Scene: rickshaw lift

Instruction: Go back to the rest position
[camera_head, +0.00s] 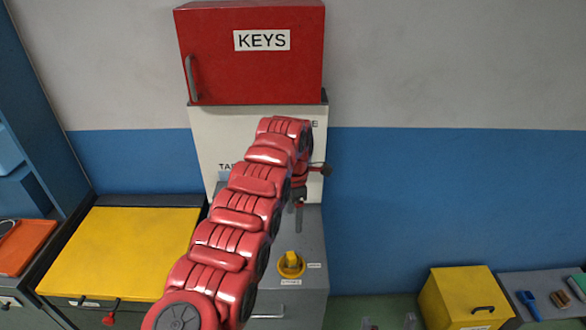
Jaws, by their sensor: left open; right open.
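A long red jointed arm, which looks like my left arm, rises from the bottom left to the middle of the picture. It covers much of the white panel and part of the grey cabinet. Its upper end is in front of the white panel, below the red box. My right gripper cannot be made out either. Two small pale shapes show at the bottom edge, right of the middle, too cut off to identify.
A red KEYS box (250,65) is above a white panel (208,140). A grey cabinet (310,245) carries a yellow knob (291,263). A yellow-topped bench (115,250) and orange tray (24,245) are left. A yellow box (462,295) and blue brush (528,304) are right.

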